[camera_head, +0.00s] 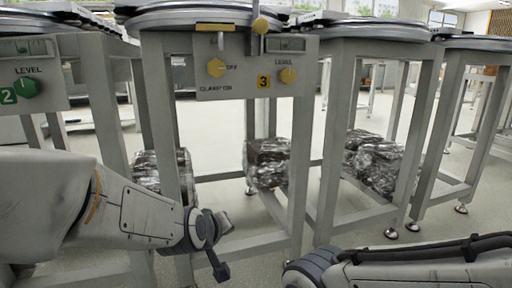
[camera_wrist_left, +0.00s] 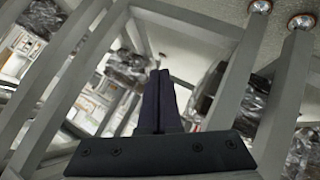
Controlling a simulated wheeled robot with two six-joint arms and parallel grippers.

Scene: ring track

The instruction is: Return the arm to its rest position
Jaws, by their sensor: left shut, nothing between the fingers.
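My left arm (camera_head: 140,208) comes in from the left in the head view, low in front of the station marked 3. My left gripper (camera_head: 218,268) hangs down at its end. In the left wrist view the left gripper (camera_wrist_left: 158,85) shows its two dark fingers together, shut with nothing between them. My right arm (camera_head: 410,274) lies along the bottom right of the head view. Its gripper is not in view.
A green-knobbed panel (camera_head: 30,90) marked 2 stands left. Grey frame legs (camera_head: 338,150) stand close ahead. Wrapped bundles (camera_head: 267,163) sit low among them. Bare floor shows between the legs.

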